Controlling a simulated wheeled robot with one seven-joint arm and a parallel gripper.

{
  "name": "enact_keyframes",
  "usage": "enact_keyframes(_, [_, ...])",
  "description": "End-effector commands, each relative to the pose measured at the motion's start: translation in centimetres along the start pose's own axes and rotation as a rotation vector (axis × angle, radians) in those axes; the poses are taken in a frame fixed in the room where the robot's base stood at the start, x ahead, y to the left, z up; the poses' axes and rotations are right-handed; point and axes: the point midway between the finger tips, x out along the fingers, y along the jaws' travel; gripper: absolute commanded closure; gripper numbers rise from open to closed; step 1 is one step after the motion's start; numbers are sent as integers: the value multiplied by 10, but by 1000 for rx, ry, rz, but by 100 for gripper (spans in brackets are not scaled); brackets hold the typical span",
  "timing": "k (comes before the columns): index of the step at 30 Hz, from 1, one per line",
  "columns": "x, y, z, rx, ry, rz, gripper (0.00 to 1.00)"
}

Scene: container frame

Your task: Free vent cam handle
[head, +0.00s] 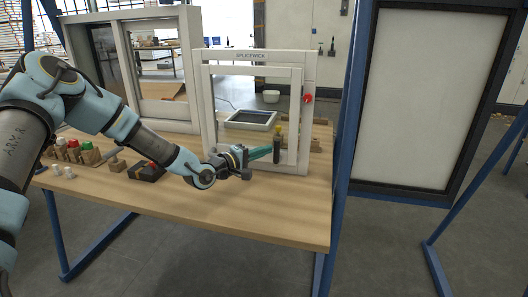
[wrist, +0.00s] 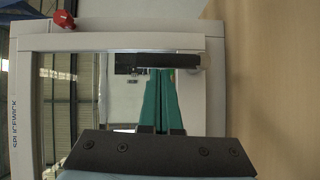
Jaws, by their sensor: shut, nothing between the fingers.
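The white window frame marked SPLICEWICK (head: 255,56) stands upright on the wooden table. A dark upright handle with a yellow tip (head: 277,148), likely the vent cam handle, stands at the frame's lower right part. In the wrist view a dark bar (wrist: 165,60), seemingly the same handle, lies across the fingertips, with a pale piece by its right end. My gripper (head: 268,152) is shut and empty, its teal fingers pointing at the handle. In the wrist view the fingertips (wrist: 160,72) reach the bar's edge; I cannot tell whether they touch it. A red knob (head: 308,98) sits on the frame's right side.
A larger grey window frame (head: 160,70) stands at the back left. The table's front right is clear. A blue post (head: 348,150) rises at the right.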

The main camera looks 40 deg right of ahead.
Motion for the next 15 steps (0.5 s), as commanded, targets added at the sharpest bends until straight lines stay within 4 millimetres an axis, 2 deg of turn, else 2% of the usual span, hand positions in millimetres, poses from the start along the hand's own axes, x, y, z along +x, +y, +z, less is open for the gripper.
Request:
enact_keyframes(8, [3, 4, 4, 59, -3, -37, 100])
enact_keyframes(15, [8, 9, 13, 188, -5, -122, 100])
